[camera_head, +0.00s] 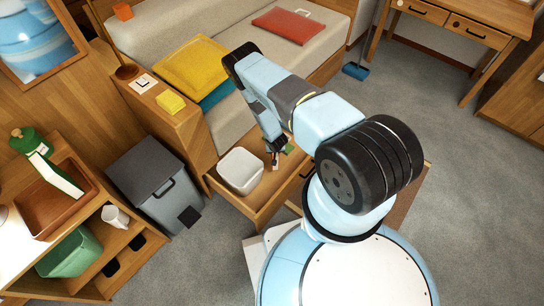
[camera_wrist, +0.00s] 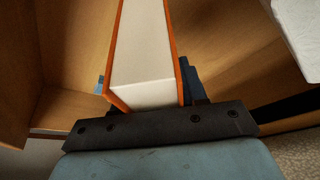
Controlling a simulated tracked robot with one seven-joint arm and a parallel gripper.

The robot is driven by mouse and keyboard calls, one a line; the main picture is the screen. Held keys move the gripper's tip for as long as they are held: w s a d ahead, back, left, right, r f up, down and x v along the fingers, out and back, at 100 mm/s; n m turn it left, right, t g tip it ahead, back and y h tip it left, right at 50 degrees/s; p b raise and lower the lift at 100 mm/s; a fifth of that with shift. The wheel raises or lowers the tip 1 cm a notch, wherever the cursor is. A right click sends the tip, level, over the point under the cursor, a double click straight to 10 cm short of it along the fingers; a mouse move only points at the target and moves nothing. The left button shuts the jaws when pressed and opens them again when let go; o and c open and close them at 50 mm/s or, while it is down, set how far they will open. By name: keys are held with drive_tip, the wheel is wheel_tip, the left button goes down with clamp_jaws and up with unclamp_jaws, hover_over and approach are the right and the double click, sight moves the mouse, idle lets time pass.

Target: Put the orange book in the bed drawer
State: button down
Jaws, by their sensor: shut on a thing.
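The orange book (camera_wrist: 145,50) fills the middle of the wrist view, with orange covers and pale page edges. My gripper (camera_wrist: 148,88) is shut on it, with a finger on each side. In the head view my gripper (camera_head: 273,158) points down over the open bed drawer (camera_head: 262,212); the book is too small and hidden there to make out clearly. Wooden drawer-like walls (camera_wrist: 75,45) show around the book in the wrist view. I cannot tell whether the book touches the drawer floor.
A white bin (camera_head: 240,171) stands in the left part of the drawer, and a pale container (camera_wrist: 302,30) shows at upper right in the wrist view. A small green item (camera_head: 288,148) lies near my gripper. A grey trash bin (camera_head: 155,180) stands left of the drawer.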

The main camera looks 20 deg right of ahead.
drive_tip(key=shift+f, duration=2.35)
drive_tip(key=shift+f, duration=0.1)
drive_tip(key=c, duration=0.6)
unclamp_jaws()
